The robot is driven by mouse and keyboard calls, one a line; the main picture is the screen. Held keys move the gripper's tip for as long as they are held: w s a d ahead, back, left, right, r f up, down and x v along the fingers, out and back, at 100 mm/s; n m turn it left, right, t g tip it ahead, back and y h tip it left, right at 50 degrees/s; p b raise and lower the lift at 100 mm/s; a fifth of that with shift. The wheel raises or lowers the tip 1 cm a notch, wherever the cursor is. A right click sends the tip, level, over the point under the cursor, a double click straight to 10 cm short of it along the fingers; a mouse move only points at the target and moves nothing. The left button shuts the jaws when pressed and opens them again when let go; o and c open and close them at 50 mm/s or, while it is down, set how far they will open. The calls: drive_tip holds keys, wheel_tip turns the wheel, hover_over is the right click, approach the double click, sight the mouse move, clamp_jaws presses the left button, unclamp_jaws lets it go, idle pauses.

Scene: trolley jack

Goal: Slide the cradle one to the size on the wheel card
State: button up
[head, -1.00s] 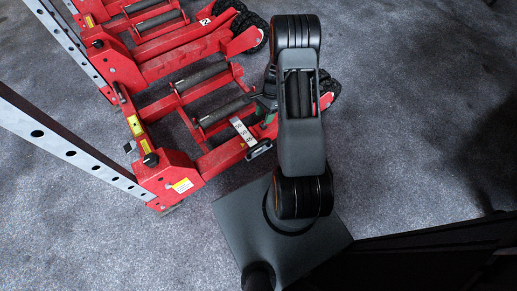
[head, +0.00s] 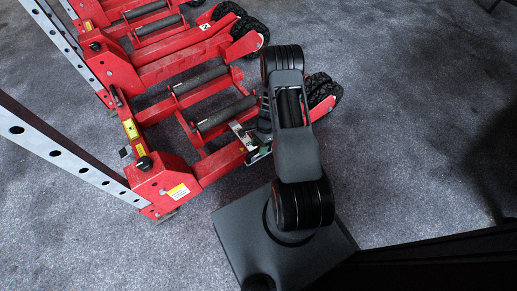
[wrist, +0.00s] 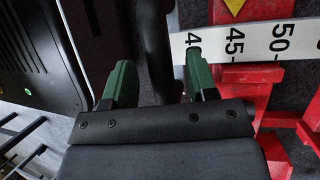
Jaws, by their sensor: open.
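The nearer red cradle (head: 203,150) has two dark rollers (head: 226,114) and stands at the left of the head view; I take it for cradle one. A white scale (wrist: 284,43) reading 45 and 50 lies along a red part in the wrist view; a numeral starting with 4 is partly covered. My gripper (wrist: 158,84) is open, with its green fingers either side of a dark rod (wrist: 157,45). I cannot tell whether they touch it. In the head view my gripper is near the scale, mostly hidden by my arm. No wheel card is visible.
A second red cradle marked 2 (head: 205,27) stands behind, with black wheels (head: 244,38). A perforated metal rail (head: 62,152) runs along the left. A yellow warning triangle (wrist: 236,5) shows in the wrist view. The grey floor (head: 420,120) to the right is clear.

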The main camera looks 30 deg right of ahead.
drive_tip(key=shift+s+a+f, duration=0.1)
drive_tip(key=shift+a+f, duration=0.05)
drive_tip(key=shift+f, duration=0.2)
clamp_jaws()
idle(0.4)
